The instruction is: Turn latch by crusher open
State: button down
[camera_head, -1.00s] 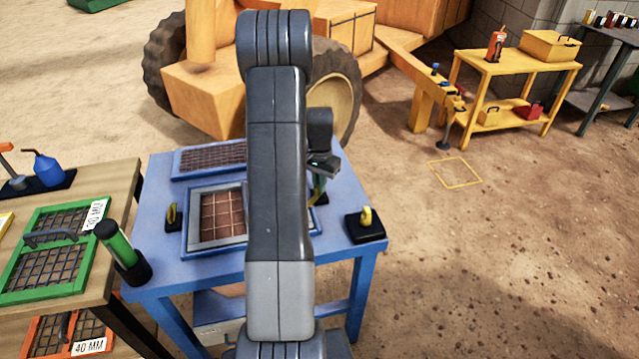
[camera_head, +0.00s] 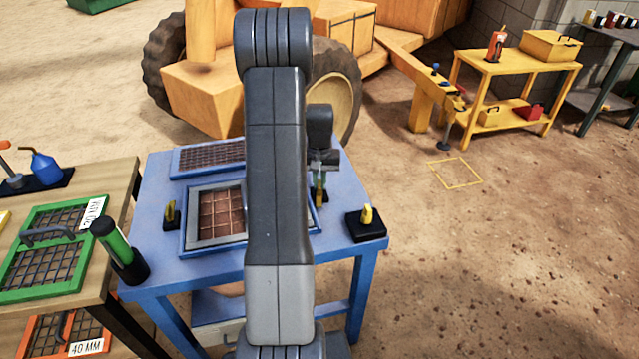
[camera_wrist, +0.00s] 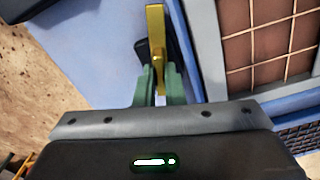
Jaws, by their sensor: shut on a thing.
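The yellow latch (camera_wrist: 155,45) is a narrow bar beside the grey-rimmed mesh screen (camera_wrist: 212,45) in the wrist view. The two green fingers of my gripper (camera_wrist: 160,88) are shut on its near part, and its far part sticks out beyond them. A black piece shows under the latch. In the head view my gripper (camera_head: 319,190) points down at the right side of the screen frame (camera_head: 190,232) on the blue table, partly hidden by my arm. A second yellow latch (camera_head: 171,213) stands upright at the left of the frame.
A black block with a yellow knob (camera_head: 367,216) sits at the blue table's (camera_head: 160,270) right corner. A green cylinder (camera_head: 115,245) stands at its left edge. The large orange machine (camera_head: 205,95) stands behind.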

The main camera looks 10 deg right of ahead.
aim_at(319, 184)
jog(key=shift+n, duration=1.5)
jog(key=c, duration=1.5)
grip_release()
notch_tip(319, 184, up, 14)
jog(key=shift+f, duration=0.1)
notch_tip(319, 184, down, 14)
jog(key=shift+r, duration=0.1)
